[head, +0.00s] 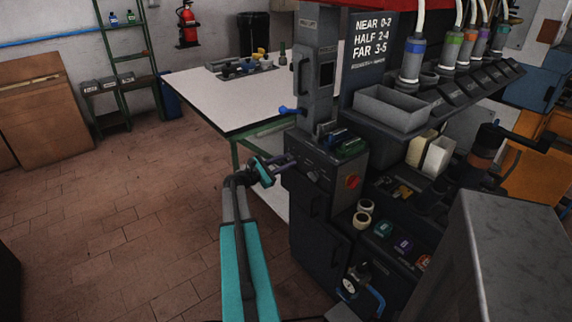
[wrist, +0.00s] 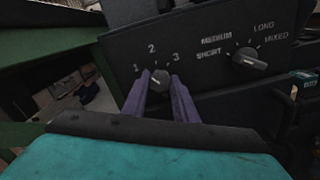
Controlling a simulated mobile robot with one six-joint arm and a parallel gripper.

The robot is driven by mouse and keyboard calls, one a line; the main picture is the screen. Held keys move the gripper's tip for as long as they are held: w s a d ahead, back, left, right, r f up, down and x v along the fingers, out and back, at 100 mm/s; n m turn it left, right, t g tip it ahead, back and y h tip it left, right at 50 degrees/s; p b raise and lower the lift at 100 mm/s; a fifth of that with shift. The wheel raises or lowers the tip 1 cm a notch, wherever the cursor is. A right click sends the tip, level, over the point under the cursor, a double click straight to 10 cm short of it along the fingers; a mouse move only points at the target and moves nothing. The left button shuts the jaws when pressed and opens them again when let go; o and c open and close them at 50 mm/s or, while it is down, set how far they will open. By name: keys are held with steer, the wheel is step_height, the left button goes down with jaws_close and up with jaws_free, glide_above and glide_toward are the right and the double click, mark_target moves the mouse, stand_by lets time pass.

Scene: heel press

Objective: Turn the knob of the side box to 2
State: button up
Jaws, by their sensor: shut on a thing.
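The side box (head: 325,185) is a dark box on the front of the machine, with a dark panel face. In the wrist view its panel (wrist: 215,25) carries a small dark knob (wrist: 159,77) with the marks 1, 2 and 3 around it. My gripper (wrist: 160,82) has one finger on each side of this knob and is shut on it. The knob's pointer is partly hidden between the fingers, so I cannot tell which number it points at. In the head view my gripper (head: 290,163) reaches the box's left face from the left.
A second knob (wrist: 249,59), marked SHORT, MEDIUM, LONG and MIXED, sits to the right on the same panel. A red button (head: 353,182) is on the box's front. A white table (head: 215,95) stands behind. The floor to the left is clear.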

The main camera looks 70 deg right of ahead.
steer(key=m+b, duration=0.1)
steer(key=b, duration=0.1)
steer(key=m+b, duration=0.2)
steer(key=b, duration=0.1)
steer(key=m+b, duration=0.2)
steer(key=b, duration=0.1)
steer(key=shift+f, duration=0.3)
steer(key=m+b, duration=0.3)
steer(key=shift+r, duration=0.25)
steer(key=o, duration=1.1)
steer(key=shift+w+a, duration=0.1)
steer(key=v, duration=1.3)
steer(key=shift+w+a, duration=0.1)
steer(key=shift+a, duration=0.15)
